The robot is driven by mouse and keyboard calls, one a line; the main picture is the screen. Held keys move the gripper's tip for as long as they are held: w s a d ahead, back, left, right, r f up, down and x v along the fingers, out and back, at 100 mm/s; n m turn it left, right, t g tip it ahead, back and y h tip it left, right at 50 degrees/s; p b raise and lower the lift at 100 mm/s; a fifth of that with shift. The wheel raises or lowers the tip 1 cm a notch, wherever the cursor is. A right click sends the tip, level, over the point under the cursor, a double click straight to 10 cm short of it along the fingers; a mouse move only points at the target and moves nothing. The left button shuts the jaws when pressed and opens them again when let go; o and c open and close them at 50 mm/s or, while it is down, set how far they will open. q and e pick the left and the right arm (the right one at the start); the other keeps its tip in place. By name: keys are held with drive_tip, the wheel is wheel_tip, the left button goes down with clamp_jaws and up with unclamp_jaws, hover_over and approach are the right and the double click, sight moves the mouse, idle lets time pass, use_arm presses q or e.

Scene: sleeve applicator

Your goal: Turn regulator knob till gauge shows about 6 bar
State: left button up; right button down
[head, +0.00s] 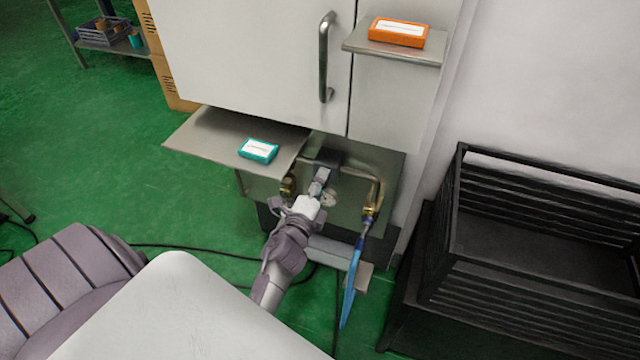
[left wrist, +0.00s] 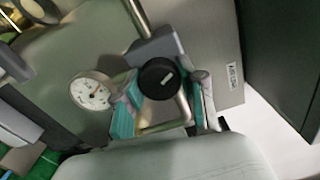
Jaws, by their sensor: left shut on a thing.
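The black round regulator knob (left wrist: 160,78), with a pale mark on its face, sits between the teal-padded fingers of my left gripper (left wrist: 160,106) in the left wrist view. My left gripper (head: 319,187) is shut on it at the metal panel in the head view, where it hides the knob. In the head view the gauge (head: 329,200) is partly hidden by my gripper. My right gripper is not in view.
A metal shelf (head: 205,140) with a teal box (head: 258,150) juts out left above the panel. A blue hose (head: 351,285) hangs right of my gripper. A black slatted crate (head: 540,285) stands at right. An orange box (head: 397,32) lies on the upper shelf (head: 375,48).

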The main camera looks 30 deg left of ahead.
use_arm(q)
drive_tip(key=m+b, duration=0.1)
drive_tip(key=m, duration=0.4)
drive_tip(key=shift+m, duration=0.3)
drive_tip(key=m, duration=0.3)
drive_tip(key=shift+m+b, duration=0.3)
drive_tip(key=shift+b, duration=0.05)
drive_tip(key=shift+m, duration=2.2)
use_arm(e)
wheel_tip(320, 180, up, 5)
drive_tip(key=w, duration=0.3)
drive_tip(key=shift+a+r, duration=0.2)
use_arm(q)
drive_tip(key=shift+m, duration=0.3)
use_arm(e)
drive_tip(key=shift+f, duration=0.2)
use_arm(q)
drive_tip(key=o, duration=1.2)
drive_tip(key=shift+f, duration=0.1)
drive_tip(key=shift+c, duration=0.2)
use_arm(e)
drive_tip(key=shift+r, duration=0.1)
